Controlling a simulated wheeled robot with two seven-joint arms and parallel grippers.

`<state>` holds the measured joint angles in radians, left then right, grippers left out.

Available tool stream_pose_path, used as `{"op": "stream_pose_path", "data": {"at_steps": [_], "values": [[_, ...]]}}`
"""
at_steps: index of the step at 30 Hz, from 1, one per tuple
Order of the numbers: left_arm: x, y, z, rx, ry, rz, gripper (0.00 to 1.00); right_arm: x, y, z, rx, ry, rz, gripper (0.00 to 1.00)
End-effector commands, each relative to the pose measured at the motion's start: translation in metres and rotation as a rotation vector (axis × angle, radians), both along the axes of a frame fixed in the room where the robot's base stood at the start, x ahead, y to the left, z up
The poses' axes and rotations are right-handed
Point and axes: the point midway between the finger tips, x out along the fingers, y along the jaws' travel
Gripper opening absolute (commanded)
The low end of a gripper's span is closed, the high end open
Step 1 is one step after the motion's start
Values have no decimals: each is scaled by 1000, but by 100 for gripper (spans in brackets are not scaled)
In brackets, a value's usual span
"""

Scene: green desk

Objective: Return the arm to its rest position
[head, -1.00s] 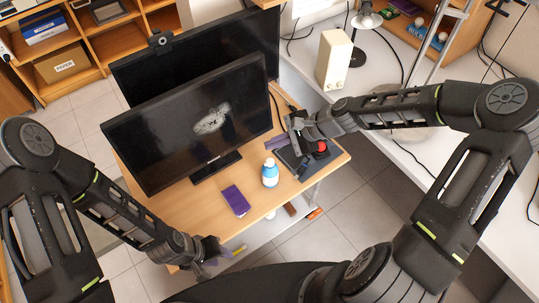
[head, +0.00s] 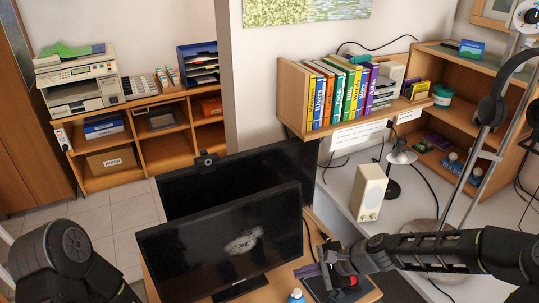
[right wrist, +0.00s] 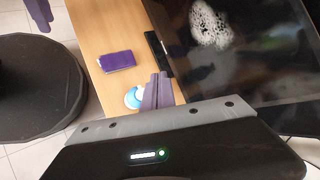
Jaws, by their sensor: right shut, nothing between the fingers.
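My right gripper (head: 312,271) is in the lower middle of the head view, beside the monitor's right edge and over the dark tray. Its purple-grey fingers are shut with nothing between them; they also show in the right wrist view (right wrist: 157,92). My right arm reaches in from the right edge. Of my left arm, the head view shows only a dark joint at lower left. What looks like my left gripper's fingers (right wrist: 40,14) shows at the top left of the right wrist view, too partial to read.
The front monitor (head: 225,245) stands close left of the right gripper. A dark tray (head: 322,288) with a red item (head: 349,281) lies under it. A blue-and-white bottle (right wrist: 133,98) and purple box (right wrist: 117,61) are on the desk. A cream speaker (head: 369,192) stands behind.

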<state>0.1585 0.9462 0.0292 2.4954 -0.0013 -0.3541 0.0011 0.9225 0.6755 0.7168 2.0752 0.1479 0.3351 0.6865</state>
Motion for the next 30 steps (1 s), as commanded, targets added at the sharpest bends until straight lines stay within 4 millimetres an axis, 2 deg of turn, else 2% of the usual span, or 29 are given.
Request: {"op": "stream_pose_path", "data": {"at_steps": [5, 6, 8, 11, 14, 15, 17, 18, 21, 22, 24, 30], "values": [[0, 0, 0, 0, 0, 1, 36, 9, -6, -1, -51, -83, 29, 0], [0, 0, 0, 0, 1, 2, 36, 10, -9, -6, -89, -127, 44, 0], [0, 0, -1, 1, 2, 4, 36, 2, -20, -28, -166, -176, 71, 0], [-1, 1, -2, 3, 4, 7, 36, -29, -12, -71, -285, -229, 185, 0], [-2, 2, -3, 7, 9, 9, 36, -74, 10, -112, -385, -265, 353, 0], [-2, 2, -3, 8, 10, 9, 36, -96, 20, -127, -421, -276, 433, 0], [-3, 3, -4, 10, 13, 10, 36, -133, 33, -146, -467, -288, 561, 0], [-4, 3, -5, 11, 15, 10, 36, -158, 40, -157, -494, -291, 647, 0], [-5, 3, -6, 13, 18, 9, 36, -210, 48, -174, -527, -271, 811, 0], [-6, 4, -6, 14, 20, 8, 36, -221, 50, -176, -530, -261, 847, 0], [-7, 3, -6, 14, 21, 8, 36, -237, 53, -180, -534, -251, 913, 0], [-7, 3, -6, 14, 22, 5, 36, -239, 65, -179, -538, -274, 970, 0]]}}
